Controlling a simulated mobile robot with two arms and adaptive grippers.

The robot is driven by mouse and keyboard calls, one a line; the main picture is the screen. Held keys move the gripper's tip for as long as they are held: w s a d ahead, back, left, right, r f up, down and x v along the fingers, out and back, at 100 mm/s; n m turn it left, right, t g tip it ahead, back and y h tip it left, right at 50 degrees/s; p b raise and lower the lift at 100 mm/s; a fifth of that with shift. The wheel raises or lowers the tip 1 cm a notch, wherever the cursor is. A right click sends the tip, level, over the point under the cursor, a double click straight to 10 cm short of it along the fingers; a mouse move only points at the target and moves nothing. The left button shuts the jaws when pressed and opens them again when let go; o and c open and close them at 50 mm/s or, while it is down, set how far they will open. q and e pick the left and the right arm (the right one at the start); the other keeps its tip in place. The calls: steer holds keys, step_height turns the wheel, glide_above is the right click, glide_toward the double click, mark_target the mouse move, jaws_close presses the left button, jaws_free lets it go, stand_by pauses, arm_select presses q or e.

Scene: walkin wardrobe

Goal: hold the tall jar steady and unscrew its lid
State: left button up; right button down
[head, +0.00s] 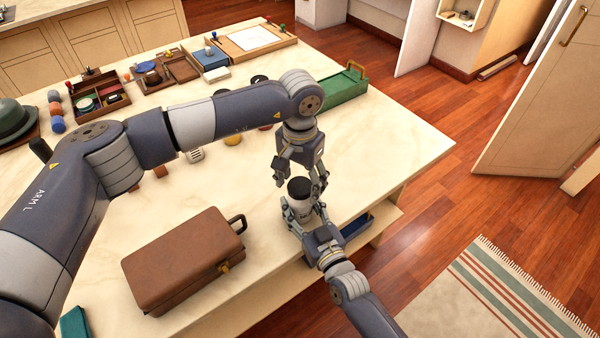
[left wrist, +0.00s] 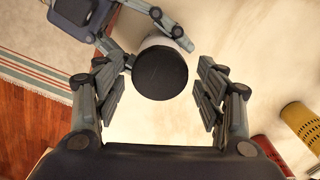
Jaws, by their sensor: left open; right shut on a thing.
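The tall jar (head: 301,206) stands upright on the light worktop near its right front edge. It has a pale body and a round black lid (head: 299,187). My right gripper (head: 302,210) is shut around the jar's body, low down. My left gripper (head: 299,178) comes from above with its fingers open, close to the lid. In the left wrist view the black lid (left wrist: 160,72) lies between the two open fingers of the left gripper (left wrist: 161,92), with a gap on both sides. The right gripper also shows there beside the jar body (left wrist: 157,42).
A brown case (head: 183,260) lies at the front of the worktop. A green box (head: 345,86) and several trays of small items stand farther back. A striped rug (head: 500,290) lies on the floor.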

arm_select(q)
steer(key=shift+c, duration=0.6)
steer(key=c, duration=1)
